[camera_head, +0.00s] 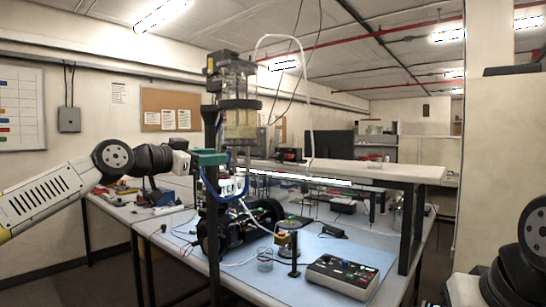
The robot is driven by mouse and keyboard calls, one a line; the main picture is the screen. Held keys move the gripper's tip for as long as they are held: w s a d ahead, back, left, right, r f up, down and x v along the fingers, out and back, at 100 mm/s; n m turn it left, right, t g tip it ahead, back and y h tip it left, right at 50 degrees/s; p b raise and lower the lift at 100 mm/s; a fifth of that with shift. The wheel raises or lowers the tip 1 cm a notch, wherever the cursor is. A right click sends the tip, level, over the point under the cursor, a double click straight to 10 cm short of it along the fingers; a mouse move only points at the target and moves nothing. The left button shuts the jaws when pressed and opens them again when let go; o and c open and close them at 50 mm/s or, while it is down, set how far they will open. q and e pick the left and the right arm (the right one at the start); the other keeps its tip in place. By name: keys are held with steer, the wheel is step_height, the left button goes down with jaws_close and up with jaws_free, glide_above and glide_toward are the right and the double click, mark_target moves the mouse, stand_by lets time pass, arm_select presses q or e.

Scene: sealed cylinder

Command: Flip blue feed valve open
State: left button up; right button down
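My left arm comes in from the left, and its gripper (194,160) is at the left side of the upright apparatus (241,122). The fingertips are small and overlap a teal block (208,157), so I cannot tell whether they are open or touch anything. A curved blue part (222,197) hangs just below and right of the gripper, beside a small white fitting (232,186). I cannot tell whether this blue part is the feed valve or a tube. No valve handle position can be read. Only dark links of my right arm show at the right edge; its gripper is out of view.
A control box (342,277) with coloured buttons lies on the blue mat (305,251). A clear beaker (265,262) and a small stand (294,256) are left of it. Dark machinery (237,228) sits below the apparatus. A raised shelf (370,171) spans the right side.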

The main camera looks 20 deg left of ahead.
arm_select(q)
steer(key=x, duration=0.9)
steer(key=shift+w+a, duration=0.3)
steer(key=shift+a, duration=0.05)
steer(key=shift+f, duration=0.1)
jaws_close()
